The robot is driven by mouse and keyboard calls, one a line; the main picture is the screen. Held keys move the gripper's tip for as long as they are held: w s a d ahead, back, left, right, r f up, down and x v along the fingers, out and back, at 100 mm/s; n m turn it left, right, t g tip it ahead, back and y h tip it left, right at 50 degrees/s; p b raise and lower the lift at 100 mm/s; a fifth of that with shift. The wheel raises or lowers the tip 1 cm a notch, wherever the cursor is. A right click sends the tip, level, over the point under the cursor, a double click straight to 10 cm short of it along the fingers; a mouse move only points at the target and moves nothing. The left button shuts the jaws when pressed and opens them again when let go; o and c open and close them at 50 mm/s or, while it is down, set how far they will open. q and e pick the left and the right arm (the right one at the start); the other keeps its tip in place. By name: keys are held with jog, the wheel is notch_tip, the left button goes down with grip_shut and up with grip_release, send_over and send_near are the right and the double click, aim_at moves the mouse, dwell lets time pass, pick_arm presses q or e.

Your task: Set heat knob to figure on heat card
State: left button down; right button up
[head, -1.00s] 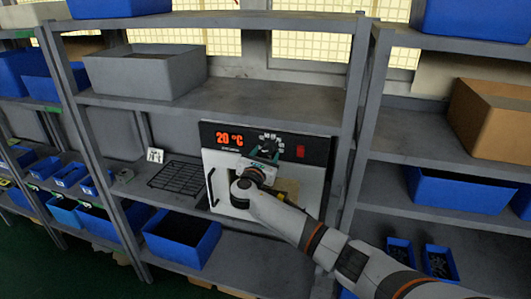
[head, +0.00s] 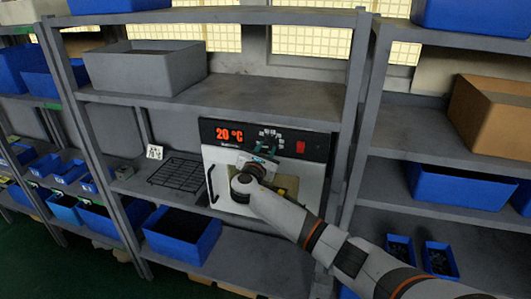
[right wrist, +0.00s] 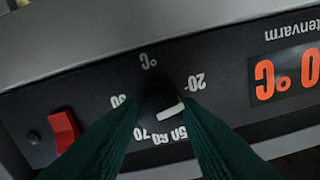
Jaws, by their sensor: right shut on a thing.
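The heat knob (right wrist: 158,92) is dark with a white pointer stripe, on the black panel of a white oven (head: 228,163). In the right wrist view, which is upside down, figures ring it, among them 20, 50, 60 and 70. The red display (head: 229,134) reads 20 °C. The white heat card (head: 154,152) stands left of the oven; its figure is too small to read surely. My left gripper is not in view.
A red switch (head: 300,147) sits right of the knob. A black wire rack (head: 179,174) lies left of the oven. A grey bin (head: 145,70) stands on the shelf above, and a blue bin (head: 180,240) below. Shelf posts flank the oven's bay.

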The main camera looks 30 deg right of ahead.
jog(key=m+b, duration=0.1)
jog(key=m, duration=0.1)
jog(key=m+b, duration=0.4)
jog(key=shift+f, duration=0.25)
jog(key=m+b, duration=1.2)
jog(key=shift+w+a+r+m, duration=0.1)
jog(key=shift+m, duration=0.3)
jog(key=m+b, duration=0.5)
jog(key=m, duration=0.1)
jog(key=shift+r+b, duration=0.1)
jog(key=shift+b, duration=0.2)
jog(key=shift+r+m+b, duration=0.15)
jog(key=shift+m+b, duration=1.05)
jog(key=shift+m, duration=0.8)
jog(key=o, duration=1)
jog(key=shift+r, duration=0.1)
